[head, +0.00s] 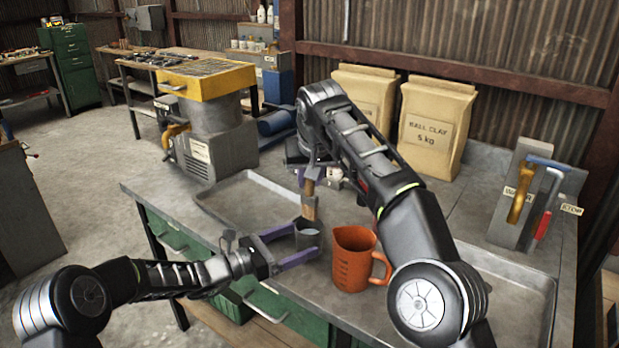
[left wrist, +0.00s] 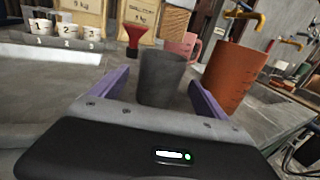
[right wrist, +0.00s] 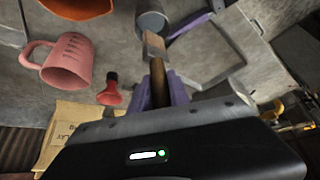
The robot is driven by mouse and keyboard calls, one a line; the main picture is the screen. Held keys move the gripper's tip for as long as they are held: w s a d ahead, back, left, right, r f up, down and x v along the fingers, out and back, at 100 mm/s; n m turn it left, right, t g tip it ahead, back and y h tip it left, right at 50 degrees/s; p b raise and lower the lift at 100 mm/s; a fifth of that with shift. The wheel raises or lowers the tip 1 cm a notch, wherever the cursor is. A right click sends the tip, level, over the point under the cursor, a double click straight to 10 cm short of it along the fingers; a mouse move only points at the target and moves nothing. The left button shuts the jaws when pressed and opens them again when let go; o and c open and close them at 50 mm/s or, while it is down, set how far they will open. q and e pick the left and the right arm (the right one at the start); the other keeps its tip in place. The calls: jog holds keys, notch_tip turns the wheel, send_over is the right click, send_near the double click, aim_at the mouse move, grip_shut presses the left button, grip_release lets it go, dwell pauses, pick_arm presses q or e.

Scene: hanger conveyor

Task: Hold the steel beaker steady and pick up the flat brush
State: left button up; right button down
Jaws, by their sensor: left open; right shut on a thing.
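The steel beaker (head: 308,236) stands upright on the metal bench; it is dark grey in the left wrist view (left wrist: 162,80). My left gripper (head: 290,244) is open, its purple fingers on either side of the beaker, with gaps beside it in the left wrist view. The flat brush (head: 309,206) hangs above the beaker with its bristle end down. My right gripper (right wrist: 160,92) is shut on the brush's wooden handle. In the right wrist view the brush end (right wrist: 154,44) overlaps the beaker's rim (right wrist: 150,14); I cannot tell whether it is inside.
An orange jug (head: 352,262) stands just right of the beaker. Ball clay bags (head: 436,125) stand at the back.

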pick_arm(q)
jog(key=v, duration=0.9)
jog(key=shift+s, duration=0.1)
jog(key=shift+s+a, duration=0.15)
jog(key=shift+a, duration=0.1)
